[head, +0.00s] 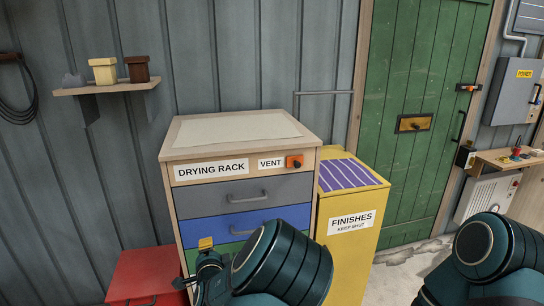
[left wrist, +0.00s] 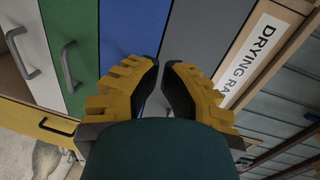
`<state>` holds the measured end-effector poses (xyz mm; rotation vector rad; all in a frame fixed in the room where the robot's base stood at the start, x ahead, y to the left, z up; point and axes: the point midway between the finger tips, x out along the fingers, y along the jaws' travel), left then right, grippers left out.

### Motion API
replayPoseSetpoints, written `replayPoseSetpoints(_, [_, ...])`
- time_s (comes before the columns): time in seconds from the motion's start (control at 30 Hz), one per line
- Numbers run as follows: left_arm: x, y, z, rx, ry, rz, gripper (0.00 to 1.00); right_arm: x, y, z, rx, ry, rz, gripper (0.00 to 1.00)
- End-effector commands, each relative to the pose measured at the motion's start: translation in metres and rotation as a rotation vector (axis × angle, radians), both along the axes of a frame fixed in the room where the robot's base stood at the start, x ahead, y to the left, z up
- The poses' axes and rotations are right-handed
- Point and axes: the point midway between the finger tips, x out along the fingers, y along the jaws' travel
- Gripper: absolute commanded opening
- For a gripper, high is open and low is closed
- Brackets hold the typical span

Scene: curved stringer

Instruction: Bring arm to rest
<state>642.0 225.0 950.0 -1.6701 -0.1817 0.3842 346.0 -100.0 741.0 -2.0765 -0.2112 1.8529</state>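My left gripper (head: 205,243) shows in the head view as a small yellow fingertip beside my dark teal left arm (head: 285,262), in front of the drying rack's lower drawers. In the left wrist view, the left gripper (left wrist: 162,68) has two yellow fingers with dark pads. A narrow gap lies between the tips, with drawer fronts behind it and nothing held. The teal housing hides the finger bases. My right arm (head: 490,255) shows at the lower right of the head view; its gripper is outside the picture.
The drying rack (head: 245,168) stands close ahead, with a yellow finishes cabinet (head: 350,205) to its right and a red box (head: 145,275) to its left. A wall shelf (head: 105,88) holds two small boxes. A green door (head: 420,120) and a side bench (head: 505,160) stand farther right.

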Motion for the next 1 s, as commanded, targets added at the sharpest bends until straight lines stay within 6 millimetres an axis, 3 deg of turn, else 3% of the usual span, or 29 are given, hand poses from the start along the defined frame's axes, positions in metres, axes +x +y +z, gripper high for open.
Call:
replayPoseSetpoints(0.1, [-0.032, 0.018, -0.069, -0.205, 0.147, 0.082, 0.00, 0.000, 0.000, 0.000, 0.000, 0.000, 0.000, 0.47])
replayPoseSetpoints(0.2, [-0.071, 0.020, -0.128, -0.419, 0.281, 0.173, 0.00, 0.000, 0.000, 0.000, 0.000, 0.000, 0.000, 0.47])
replayPoseSetpoints(0.3, [-0.117, 0.010, -0.178, -0.654, 0.414, 0.281, 0.00, 0.000, 0.000, 0.000, 0.000, 0.000, 0.000, 0.47])
replayPoseSetpoints(0.43, [-0.181, -0.022, -0.221, -0.970, 0.584, 0.442, 0.00, 0.000, 0.000, 0.000, 0.000, 0.000, 0.000, 0.47])
replayPoseSetpoints(0.57, [-0.234, -0.063, -0.233, -1.248, 0.728, 0.597, 0.00, 0.000, 0.000, 0.000, 0.000, 0.000, 0.000, 0.47])
replayPoseSetpoints(0.7, [-0.271, -0.099, -0.224, -1.459, 0.845, 0.724, 0.00, 0.000, 0.000, 0.000, 0.000, 0.000, 0.000, 0.47])
replayPoseSetpoints(0.83, [-0.289, -0.118, -0.213, -1.563, 0.908, 0.790, 0.00, 0.000, 0.000, 0.000, 0.000, 0.000, 0.000, 0.47])
replayPoseSetpoints(1.0, [-0.296, -0.126, -0.208, -1.602, 0.936, 0.819, 0.00, 0.000, 0.000, 0.000, 0.000, 0.000, 0.000, 0.47])
